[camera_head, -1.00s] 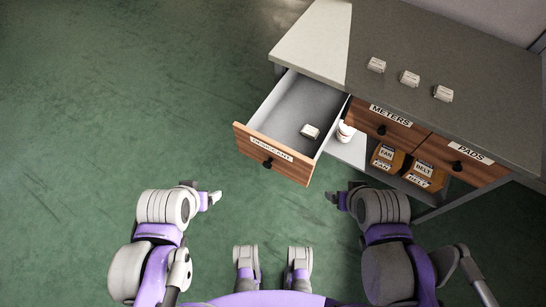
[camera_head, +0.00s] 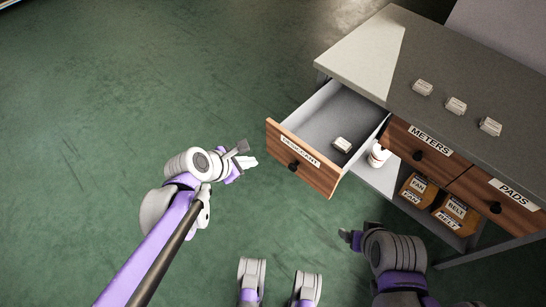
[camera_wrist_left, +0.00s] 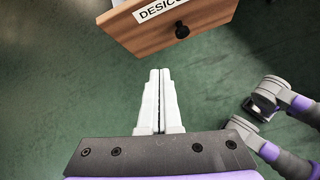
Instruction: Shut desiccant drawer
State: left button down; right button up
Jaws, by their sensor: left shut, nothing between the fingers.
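The desiccant drawer (camera_head: 301,160) is pulled far out of the left end of the workbench. It has a wooden front with a label and a dark round knob (camera_head: 293,167). A small white packet (camera_head: 342,145) lies inside it. My left gripper (camera_head: 250,162) is shut and empty, a little left of the drawer front and apart from it. In the left wrist view its fingers (camera_wrist_left: 158,100) are together, with the drawer front (camera_wrist_left: 170,22) and knob beyond them. My right gripper (camera_head: 347,236) is below the drawer over the floor; its fingers are too small to judge.
The grey workbench top (camera_head: 440,60) holds three small white packets. The METERS drawer (camera_head: 425,147) and PADS drawer (camera_head: 503,200) are closed. A lower shelf holds a white container (camera_head: 378,155) and labelled FAN and BELT bins. Green floor left of the bench is free.

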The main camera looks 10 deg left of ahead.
pick_arm(q)
jog(key=w+n, duration=0.1)
jog(key=n, duration=0.2)
jog(key=b, duration=0.4)
send_near(283, 147)
jog(key=shift+n+t, duration=0.3)
jog(key=f, duration=0.1)
jog(key=w+d+f, duration=0.1)
jog(key=f, duration=0.1)
jog(key=w+f, duration=0.1)
jog(key=f, duration=0.1)
jog(key=shift+d, duration=0.35)
jog(key=shift+w+d+r, duration=0.1)
jog(key=shift+w+d, duration=0.2)
jog(key=shift+w, duration=0.1)
